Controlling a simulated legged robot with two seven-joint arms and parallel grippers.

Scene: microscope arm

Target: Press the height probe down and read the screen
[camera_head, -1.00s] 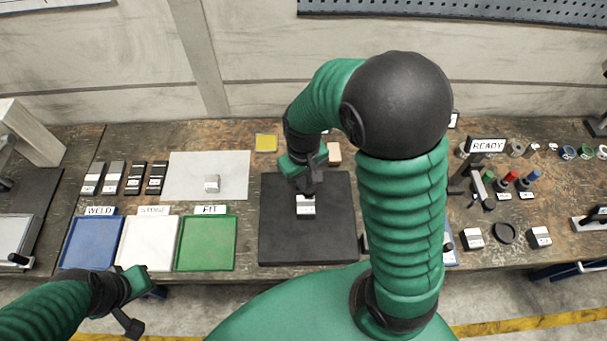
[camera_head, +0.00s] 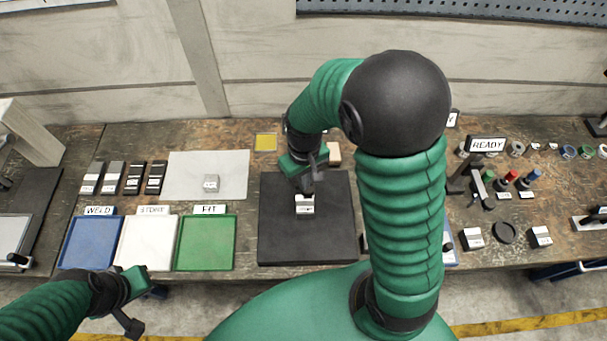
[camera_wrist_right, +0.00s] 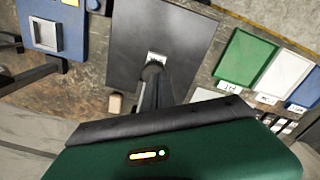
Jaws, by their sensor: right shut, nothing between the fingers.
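The screen reading READY (camera_head: 487,145) stands at the right of the bench in the head view. I cannot pick out the height probe for certain; my right arm hides much of that area. A blue plate with a grey square block (camera_wrist_right: 45,35) shows at the upper left of the wrist view. My right gripper (camera_head: 307,188) is shut and empty, pointing down at a small pale labelled block (camera_head: 305,205) on the black mat (camera_head: 330,240). The fingers (camera_wrist_right: 152,75) overlap the block's edge in the wrist view; contact is unclear. My left gripper (camera_head: 135,305) hangs before the bench's front edge.
A blue tray (camera_head: 90,264), a white tray (camera_head: 145,264) and a green tray (camera_head: 205,262) line the front left. A grey sheet (camera_head: 235,165) bears another small block (camera_head: 211,184). Coloured knobs (camera_head: 511,177), a dark ring (camera_head: 505,233) and labelled blocks stand at right.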

